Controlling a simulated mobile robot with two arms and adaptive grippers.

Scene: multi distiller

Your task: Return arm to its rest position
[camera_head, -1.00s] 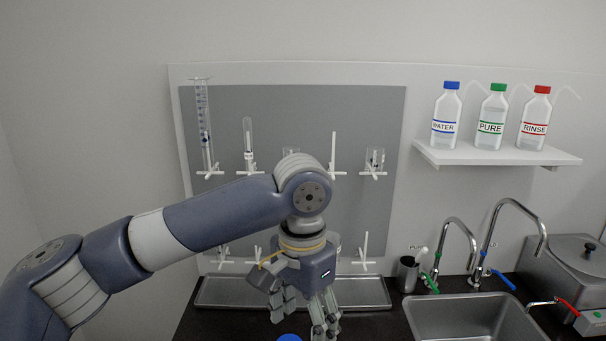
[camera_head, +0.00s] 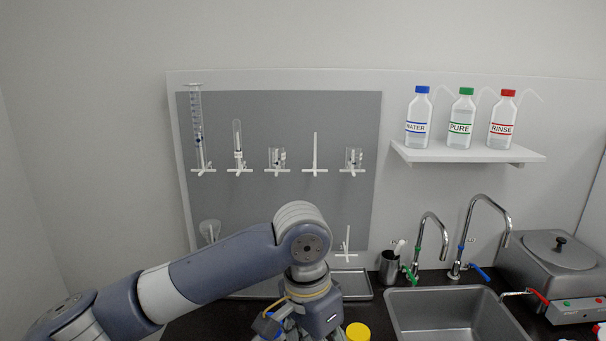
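My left arm comes in from the lower left, and my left gripper (camera_head: 300,330) points down over the dark counter at the bottom edge of the view. Its fingertips are cut off by the frame, so I cannot tell whether it is open or shut. Part of something blue shows beside its fingers. A yellow cap (camera_head: 358,331) stands just right of the gripper. My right arm and gripper are not in view.
A grey peg board (camera_head: 345,105) with glassware hangs behind my arm, above a metal tray (camera_head: 352,286). To the right are a cup (camera_head: 389,268), a sink (camera_head: 455,318), taps, a lidded metal bath (camera_head: 547,268), and a shelf (camera_head: 465,152) with three bottles.

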